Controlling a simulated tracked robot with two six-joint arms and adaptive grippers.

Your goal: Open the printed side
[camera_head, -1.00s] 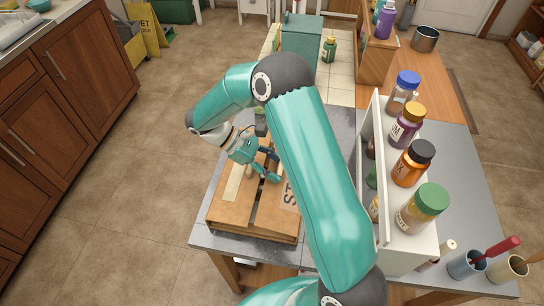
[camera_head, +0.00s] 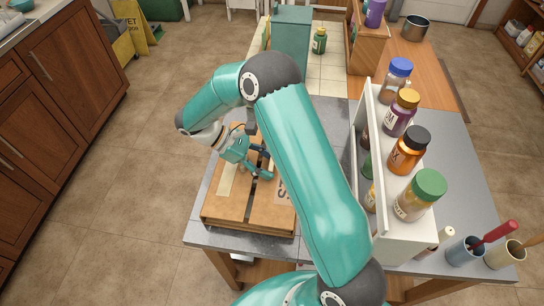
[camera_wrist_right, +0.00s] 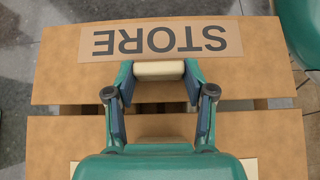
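A wooden box (camera_head: 224,220) with two flat lid panels and a dark slit between them lies on the grey table. The printed panel (camera_wrist_right: 262,64) carries a label reading STORE (camera_wrist_right: 160,40), upside down in the wrist view; only part of the label shows in the head view. My right gripper (camera_head: 266,164) is over the slit. In the wrist view its fingertips stand apart, one at each end of a cream bar (camera_wrist_right: 159,70) on the printed panel. I cannot tell whether they press on it. Both panels look flat and closed. My left gripper is not in view.
A white rack (camera_head: 400,246) with several capped jars stands right of the box, close to my right arm. Two cups (camera_head: 464,251) with handles sticking up stand at the front right. A teal block (camera_head: 291,38) and a green bottle (camera_head: 319,42) are behind. Open floor lies left.

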